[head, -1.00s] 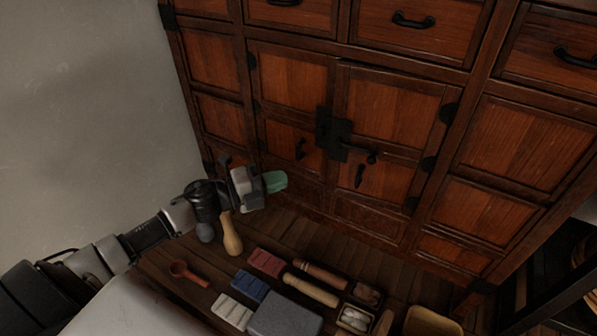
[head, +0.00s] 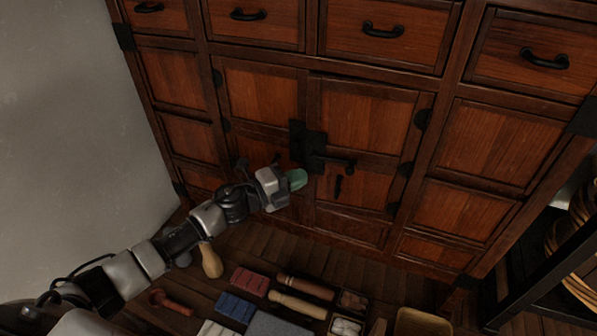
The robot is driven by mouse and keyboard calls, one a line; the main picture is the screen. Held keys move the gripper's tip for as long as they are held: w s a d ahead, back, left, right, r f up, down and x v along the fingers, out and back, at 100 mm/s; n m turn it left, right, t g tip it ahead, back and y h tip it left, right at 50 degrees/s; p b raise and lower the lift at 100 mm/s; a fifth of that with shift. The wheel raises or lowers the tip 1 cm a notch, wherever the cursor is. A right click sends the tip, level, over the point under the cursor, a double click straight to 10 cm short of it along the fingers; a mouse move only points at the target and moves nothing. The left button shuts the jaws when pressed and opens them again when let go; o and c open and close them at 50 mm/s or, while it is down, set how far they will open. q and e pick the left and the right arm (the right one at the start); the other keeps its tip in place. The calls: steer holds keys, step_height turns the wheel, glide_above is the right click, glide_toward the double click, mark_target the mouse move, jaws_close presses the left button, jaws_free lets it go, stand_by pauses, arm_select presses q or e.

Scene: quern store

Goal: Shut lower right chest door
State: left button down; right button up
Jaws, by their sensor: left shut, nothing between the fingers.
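The wooden chest stands ahead, with two lower doors in its middle. The lower right door (head: 365,127) has black hinges on its right side, a black latch bar and a small black handle (head: 338,186). Its left edge appears slightly proud of the frame, though how far is hard to tell. The lower left door (head: 262,95) is beside it, its lower part partly hidden by my arm. My left gripper (head: 298,179), with greenish fingertips, is shut and empty in front of the chest, just left of the right door's lower part. My right gripper is out of view.
On the floor before the chest lie a gourd-shaped bottle (head: 210,260), a red ladle (head: 170,302), red blocks (head: 250,281), blue blocks (head: 236,307) and wooden rollers (head: 298,304). A dark shelf (head: 545,262) stands at right, a pale wall at left.

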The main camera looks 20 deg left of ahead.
arm_select(q)
steer(key=shift+w+a, duration=0.15)
steer(key=shift+w, duration=0.45)
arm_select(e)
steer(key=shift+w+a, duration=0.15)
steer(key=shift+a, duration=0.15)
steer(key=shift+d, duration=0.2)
